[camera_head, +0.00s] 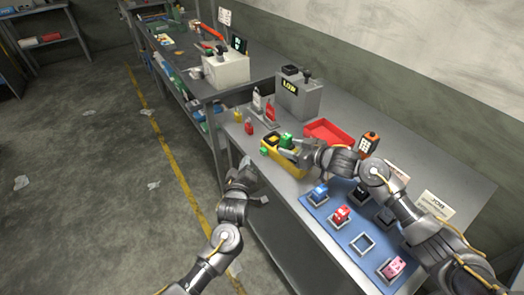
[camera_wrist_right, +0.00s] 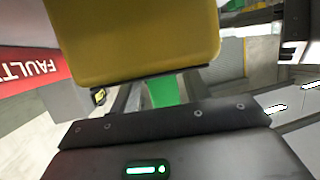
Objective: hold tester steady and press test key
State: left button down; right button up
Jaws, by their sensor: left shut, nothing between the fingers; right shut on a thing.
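My right gripper (camera_head: 291,150) is shut on a yellow box-shaped thing (camera_head: 283,154), which fills the top of the right wrist view (camera_wrist_right: 135,40). A green piece (camera_head: 286,140) shows beside those fingers. I cannot tell whether the yellow thing is lifted. My left gripper (camera_head: 243,175) is shut and empty by the bench's front edge, apart from the grey box. No key is clearly visible.
A red tray (camera_head: 330,131) and an orange handheld device (camera_head: 368,144) are behind my right arm. A blue mat (camera_head: 340,232) with square holders and small coloured blocks lies at front right. Open floor lies left.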

jog(key=o, duration=1.4)
